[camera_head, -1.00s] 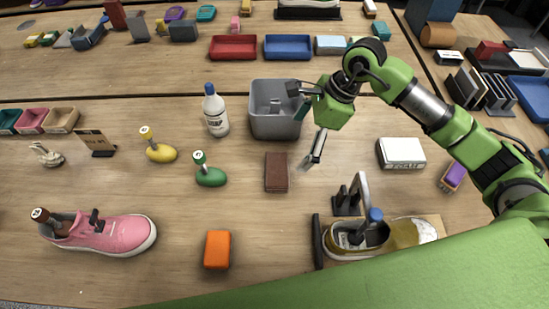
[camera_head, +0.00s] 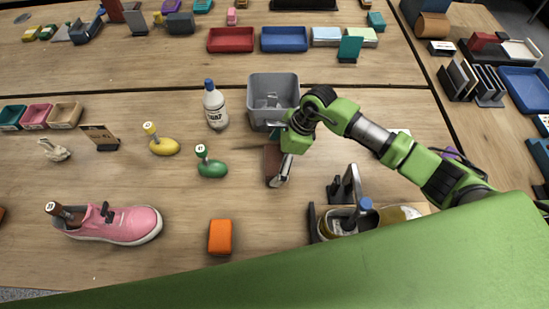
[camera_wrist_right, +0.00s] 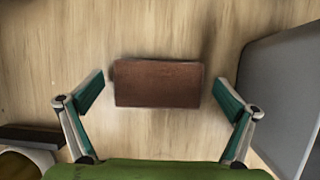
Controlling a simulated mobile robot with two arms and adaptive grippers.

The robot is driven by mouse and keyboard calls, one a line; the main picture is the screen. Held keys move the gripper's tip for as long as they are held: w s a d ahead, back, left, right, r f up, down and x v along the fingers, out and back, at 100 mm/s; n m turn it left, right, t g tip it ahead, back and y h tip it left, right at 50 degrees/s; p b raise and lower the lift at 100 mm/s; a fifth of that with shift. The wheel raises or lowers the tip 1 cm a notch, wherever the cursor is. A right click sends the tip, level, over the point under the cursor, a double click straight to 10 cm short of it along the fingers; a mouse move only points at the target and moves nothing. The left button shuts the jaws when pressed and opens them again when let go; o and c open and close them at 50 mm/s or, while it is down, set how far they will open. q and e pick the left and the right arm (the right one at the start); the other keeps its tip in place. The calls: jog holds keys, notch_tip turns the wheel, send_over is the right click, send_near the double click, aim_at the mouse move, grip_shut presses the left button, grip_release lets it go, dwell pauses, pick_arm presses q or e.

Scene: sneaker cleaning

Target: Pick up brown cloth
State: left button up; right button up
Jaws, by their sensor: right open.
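The brown cloth (camera_head: 271,158) is a flat folded block lying on the wooden table, in front of the grey bin, and my right gripper partly hides it in the head view. In the right wrist view the brown cloth (camera_wrist_right: 158,83) lies between the two spread fingers, with a gap on each side. My right gripper (camera_head: 281,178) is open and empty above it. Its teal finger pads show in the right wrist view (camera_wrist_right: 160,100). My left gripper is in neither view.
The grey bin (camera_head: 259,88) stands just behind the cloth, close to the right arm. A white bottle (camera_head: 215,108), a green brush (camera_head: 211,168) and an orange block (camera_head: 220,238) are to the left.

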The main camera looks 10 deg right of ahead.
aim_at(271, 158)
jog(key=c, duration=1.1)
jog(key=shift+r+b, duration=0.7)
jog(key=shift+b, duration=0.05)
jog(key=shift+d+r+b, duration=0.1)
jog(key=shift+r+b, duration=0.55)
jog(key=shift+r, duration=0.15)
jog(key=s+r, duration=0.2)
jog(key=s+d+r+b, duration=0.1)
jog(key=s+r, duration=0.1)
jog(key=r, duration=0.1)
jog(key=shift+d, duration=0.2)
jog(key=s+d+r+b, duration=0.1)
jog(key=s, duration=0.2)
jog(key=s+d+r+b, duration=0.1)
jog(key=s+r, duration=0.1)
jog(key=s, duration=0.1)
jog(key=s+d+r+b, duration=0.1)
jog(key=s+r, duration=0.1)
jog(key=s, duration=0.1)
jog(key=shift+s+b, duration=0.2)
jog(key=shift+b, duration=0.15)
